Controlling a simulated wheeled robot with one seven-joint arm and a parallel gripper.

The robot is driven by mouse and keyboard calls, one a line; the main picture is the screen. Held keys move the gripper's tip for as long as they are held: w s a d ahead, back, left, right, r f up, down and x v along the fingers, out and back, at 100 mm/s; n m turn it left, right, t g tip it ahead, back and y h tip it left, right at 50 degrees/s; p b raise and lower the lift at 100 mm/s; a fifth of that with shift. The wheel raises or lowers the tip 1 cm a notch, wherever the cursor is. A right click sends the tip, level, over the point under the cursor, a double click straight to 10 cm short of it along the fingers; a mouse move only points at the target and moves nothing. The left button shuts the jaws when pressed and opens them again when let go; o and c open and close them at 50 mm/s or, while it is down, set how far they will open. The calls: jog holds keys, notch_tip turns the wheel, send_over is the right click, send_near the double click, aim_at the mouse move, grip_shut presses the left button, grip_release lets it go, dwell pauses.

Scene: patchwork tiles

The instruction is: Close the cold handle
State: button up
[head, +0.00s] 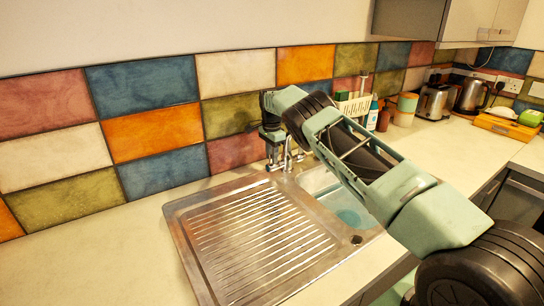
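The metal tap (288,158) stands at the back edge of the steel sink, partly hidden by my arm. My gripper (273,155) points down at the tap, just to the left of its upright part. Its fingers are small and dark here, and I cannot tell whether they are open, shut or touching a handle. The cold handle cannot be made out apart from the tap and gripper. Its position cannot be told.
The ribbed steel drainer (255,240) fills the front, with the sink bowl (345,207) to its right, partly under my arm. A tiled wall (150,85) rises close behind. A cream rack (355,105), toaster (434,101) and kettle (472,96) stand along the right counter.

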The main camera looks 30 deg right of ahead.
notch_tip(320, 180, up, 8)
jog(key=shift+w+r+b, duration=0.1)
jog(key=shift+r+b, duration=0.15)
jog(key=shift+b, duration=0.45)
notch_tip(320, 180, up, 7)
jog(key=p, duration=0.5)
send_over(271, 163)
jog(key=shift+w+d+r+p, duration=0.2)
jog(key=shift+r+p, duration=0.2)
jog(key=shift+p, duration=0.2)
jog(key=shift+w+d+r+p, duration=0.15)
jog(key=shift+r+p, duration=0.2)
jog(key=shift+p, duration=0.2)
